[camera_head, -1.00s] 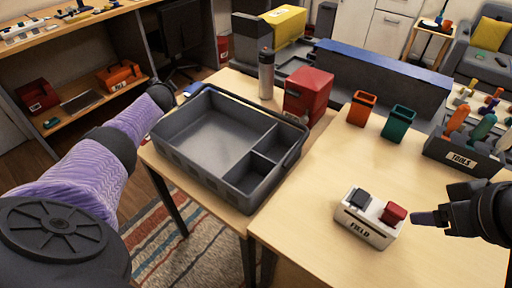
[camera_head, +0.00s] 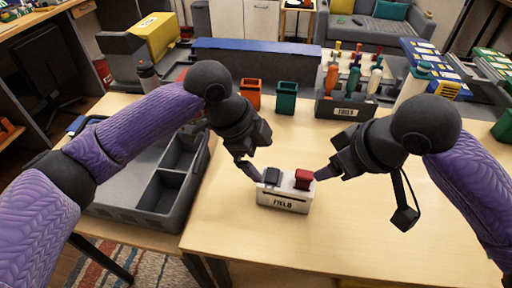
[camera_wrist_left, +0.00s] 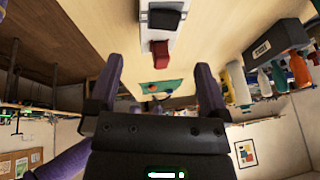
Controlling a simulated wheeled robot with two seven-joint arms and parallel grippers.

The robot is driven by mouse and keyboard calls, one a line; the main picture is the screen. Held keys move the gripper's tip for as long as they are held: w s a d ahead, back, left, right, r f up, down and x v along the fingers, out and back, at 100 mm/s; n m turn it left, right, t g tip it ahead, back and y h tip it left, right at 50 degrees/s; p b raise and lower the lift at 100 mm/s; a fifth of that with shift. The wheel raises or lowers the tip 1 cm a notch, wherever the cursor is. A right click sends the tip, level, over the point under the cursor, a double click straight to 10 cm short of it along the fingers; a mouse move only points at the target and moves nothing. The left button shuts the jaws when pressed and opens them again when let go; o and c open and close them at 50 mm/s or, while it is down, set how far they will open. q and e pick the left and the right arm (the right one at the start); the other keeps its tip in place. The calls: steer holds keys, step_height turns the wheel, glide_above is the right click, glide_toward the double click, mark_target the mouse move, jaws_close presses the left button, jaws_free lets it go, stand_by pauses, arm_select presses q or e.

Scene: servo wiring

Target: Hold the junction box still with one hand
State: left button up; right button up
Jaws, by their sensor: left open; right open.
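The junction box (camera_head: 284,196) is a small white box labelled FIELD, with a black part (camera_head: 271,176) and a red part (camera_head: 303,179) on top. The left wrist view shows the white box (camera_wrist_left: 158,40) ahead of and between the open left fingers (camera_wrist_left: 156,85), with nothing gripped.
A grey compartment tray (camera_head: 150,222) stands left of the box. An orange cup (camera_head: 251,92), a green cup (camera_head: 287,97) and a TOOLS holder (camera_head: 345,108) stand behind. The table (camera_head: 400,240) right of the box is bare.

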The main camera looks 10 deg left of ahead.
mark_target(276, 177)
arm_select(q)
steer(key=x, duration=0.9)
steer(key=shift+w, duration=0.1)
steer(key=shift+c, duration=0.3)
steer(key=c, duration=1.1)
steer(key=shift+c, duration=0.2)
arm_select(e)
steer(key=shift+o, duration=1.2)
steer(key=shift+w+a, duration=0.1)
steer(key=shift+w, duration=0.05)
arm_select(q)
steer(key=shift+a, duration=0.1)
arm_select(e)
steer(key=w+a+r+n+g+h, duration=0.3)
steer(key=w+r+n+g+h, duration=0.1)
steer(key=n, duration=0.4)
steer(key=f, duration=1.2)
steer(key=shift+s+d, duration=0.15)
steer(key=shift+s, duration=0.1)
